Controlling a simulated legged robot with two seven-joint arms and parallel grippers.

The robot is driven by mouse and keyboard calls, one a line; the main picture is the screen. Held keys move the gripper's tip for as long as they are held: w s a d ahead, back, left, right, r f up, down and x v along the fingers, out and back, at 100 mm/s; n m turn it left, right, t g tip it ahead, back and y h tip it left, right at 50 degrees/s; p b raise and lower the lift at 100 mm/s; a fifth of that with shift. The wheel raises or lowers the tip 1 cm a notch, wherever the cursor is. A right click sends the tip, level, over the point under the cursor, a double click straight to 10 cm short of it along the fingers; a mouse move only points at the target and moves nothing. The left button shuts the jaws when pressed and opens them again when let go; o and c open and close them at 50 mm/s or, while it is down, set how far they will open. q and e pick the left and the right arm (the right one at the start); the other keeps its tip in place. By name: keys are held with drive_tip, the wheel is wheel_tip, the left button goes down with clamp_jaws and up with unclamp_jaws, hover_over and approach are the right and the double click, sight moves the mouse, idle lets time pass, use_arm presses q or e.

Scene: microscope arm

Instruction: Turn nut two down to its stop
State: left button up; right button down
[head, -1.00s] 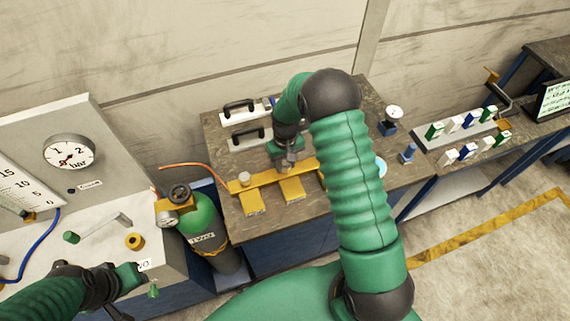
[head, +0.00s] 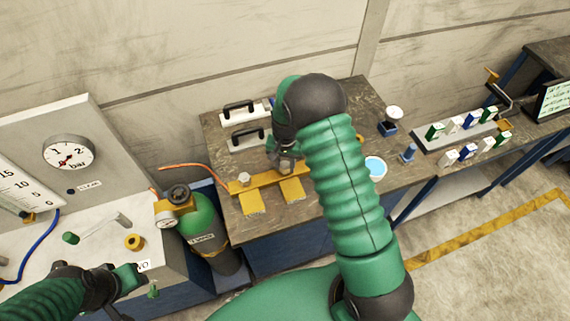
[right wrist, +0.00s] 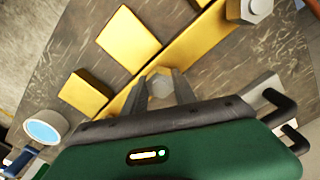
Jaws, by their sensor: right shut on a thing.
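A yellow bar (head: 268,180) lies on the dark worktop, with yellow blocks (head: 252,203) along its near side. One pale hex nut (head: 244,178) stands at the bar's left end; it also shows at the top of the right wrist view (right wrist: 255,9). My right gripper (head: 287,166) is over the middle of the bar. The nut's underside is hidden. My left gripper (head: 142,281) is at lower left, away from the bar; its jaws are unclear.
A green gas cylinder (head: 205,222) stands left of the table. A blue-and-white round dish (head: 375,167) lies right of my forearm. A rack of small boxes (head: 455,140) is farther right.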

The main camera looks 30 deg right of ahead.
sight(285, 165)
drive_tip(key=shift+s, duration=0.1)
drive_tip(key=c, duration=1)
unclamp_jaws()
wheel_tip(285, 165, up, 17)
drive_tip(key=b, duration=0.2)
drive_tip(key=shift+w+f, duration=0.15)
drive_tip(key=shift+w, duration=0.05)
